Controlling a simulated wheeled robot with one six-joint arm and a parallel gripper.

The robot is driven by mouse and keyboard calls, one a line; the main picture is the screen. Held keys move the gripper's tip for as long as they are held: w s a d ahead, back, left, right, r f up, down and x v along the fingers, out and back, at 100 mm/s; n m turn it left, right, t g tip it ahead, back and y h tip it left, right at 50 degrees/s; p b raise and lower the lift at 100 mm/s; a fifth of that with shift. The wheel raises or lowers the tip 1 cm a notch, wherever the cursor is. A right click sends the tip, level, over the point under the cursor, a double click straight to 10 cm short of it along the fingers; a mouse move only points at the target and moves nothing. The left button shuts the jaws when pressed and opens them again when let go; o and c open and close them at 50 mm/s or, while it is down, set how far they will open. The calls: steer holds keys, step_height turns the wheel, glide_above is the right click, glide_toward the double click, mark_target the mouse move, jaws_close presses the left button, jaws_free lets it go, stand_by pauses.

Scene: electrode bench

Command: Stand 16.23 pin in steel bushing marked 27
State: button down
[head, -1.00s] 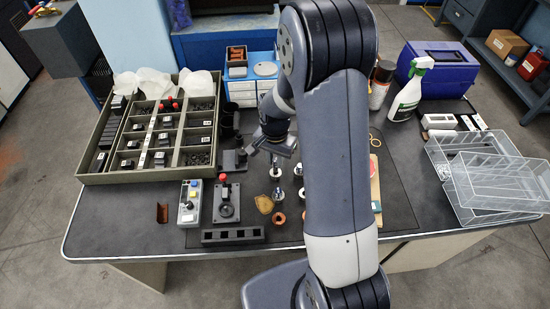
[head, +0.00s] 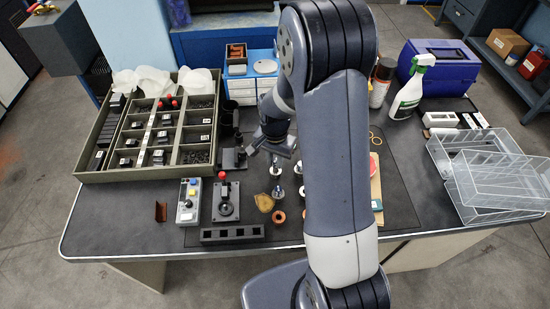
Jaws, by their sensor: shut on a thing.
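My gripper (head: 272,152) is low over the middle of the bench, shut on a small piece that I take to be the pin; the jaws mostly hide it. A shiny steel piece (head: 276,170) stands just below the jaws; I cannot tell whether what I hold touches it. Another steel piece (head: 278,192) stands nearer the front edge. More small steel pieces (head: 298,169) show just right of the jaws, partly behind my arm. The markings, 27 and 16.23, are too small to read, so I cannot tell which bushing is which.
Copper-coloured rings (head: 279,217) lie in front of the steel pieces. A black fixture with a red knob (head: 226,200) and a button box (head: 188,202) stand to the left. A divided tray (head: 122,177) fills the back left. Clear plastic bins (head: 490,185) stand at the right.

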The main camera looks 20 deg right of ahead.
steer(key=shift+f+b, duration=1)
steer(key=shift+f, duration=0.3)
steer(key=c, duration=1.2)
jaws_free()
steer(key=shift+c, duration=0.2)
steer(key=shift+r, duration=0.1)
step_height(320, 180, up, 11)
steer(key=shift+f, duration=0.15)
steer(key=shift+f, duration=0.1)
step_height(320, 180, down, 11)
steer(key=shift+r, duration=0.45)
steer(key=shift+f, duration=0.1)
